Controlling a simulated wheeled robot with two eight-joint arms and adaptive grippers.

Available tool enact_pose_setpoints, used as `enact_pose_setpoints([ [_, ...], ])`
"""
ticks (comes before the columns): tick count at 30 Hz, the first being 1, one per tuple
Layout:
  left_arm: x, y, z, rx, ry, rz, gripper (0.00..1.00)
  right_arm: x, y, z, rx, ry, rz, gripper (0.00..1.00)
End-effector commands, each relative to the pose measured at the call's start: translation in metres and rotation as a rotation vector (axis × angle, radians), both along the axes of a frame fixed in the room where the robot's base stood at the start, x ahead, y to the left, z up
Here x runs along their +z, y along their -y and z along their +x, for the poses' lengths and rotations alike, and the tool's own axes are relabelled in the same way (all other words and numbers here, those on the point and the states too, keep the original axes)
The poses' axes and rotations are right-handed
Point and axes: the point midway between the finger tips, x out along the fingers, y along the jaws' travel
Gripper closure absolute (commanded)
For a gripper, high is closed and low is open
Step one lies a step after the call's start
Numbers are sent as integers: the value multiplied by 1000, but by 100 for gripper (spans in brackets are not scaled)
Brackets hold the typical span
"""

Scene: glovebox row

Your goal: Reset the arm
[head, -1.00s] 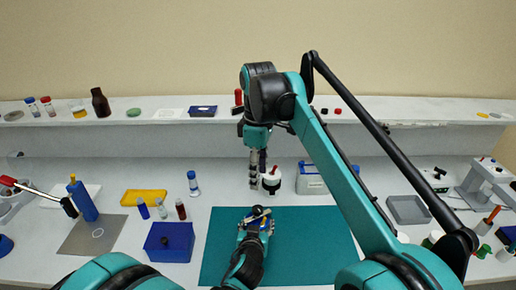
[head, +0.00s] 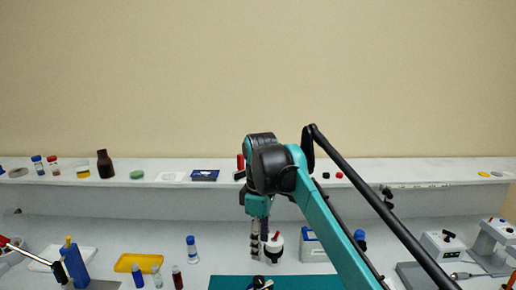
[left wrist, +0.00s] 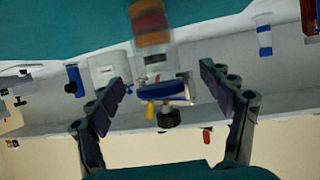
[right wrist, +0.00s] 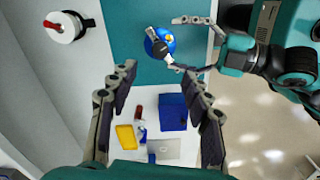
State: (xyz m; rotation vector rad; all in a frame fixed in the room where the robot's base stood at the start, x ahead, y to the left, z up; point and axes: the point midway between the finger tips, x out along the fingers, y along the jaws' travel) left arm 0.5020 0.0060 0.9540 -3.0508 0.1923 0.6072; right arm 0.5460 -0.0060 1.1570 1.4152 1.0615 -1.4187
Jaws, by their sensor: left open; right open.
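My right gripper (head: 262,242) hangs fingers-down just left of a white pot with a dark band and red handle (head: 276,250). In the right wrist view its fingers (right wrist: 163,100) are spread with nothing between them, and the pot (right wrist: 62,30) lies off to the left.
A teal mat (head: 225,283) lies at the front. A yellow tray (head: 140,262) and small vials stand to the left. A shelf (head: 300,172) with bottles and dishes runs along the back. White devices (head: 442,245) stand at the right.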

Motion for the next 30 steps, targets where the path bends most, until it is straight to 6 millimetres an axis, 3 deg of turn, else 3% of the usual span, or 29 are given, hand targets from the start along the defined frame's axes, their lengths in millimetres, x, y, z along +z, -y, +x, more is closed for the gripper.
enact_pose_setpoints([
  [6, 11, -3, -26, -1, -1, 0, 20, 0, 0, 0, 0, 0, 0, 51],
  [14, 14, -13, -35, 16, -15, 6, 20, -1, 8, -4, -38, 17, 5, 51],
  [19, 12, -58, -39, 88, -106, 42, 20, -12, 43, -27, -239, 107, 42, 51],
  [23, 8, -99, -52, 142, -215, 69, 20, -35, 79, -58, -464, 205, 94, 51],
  [30, 4, -153, -96, 174, -411, 76, 20, -104, 135, -127, -870, 381, 225, 51],
])
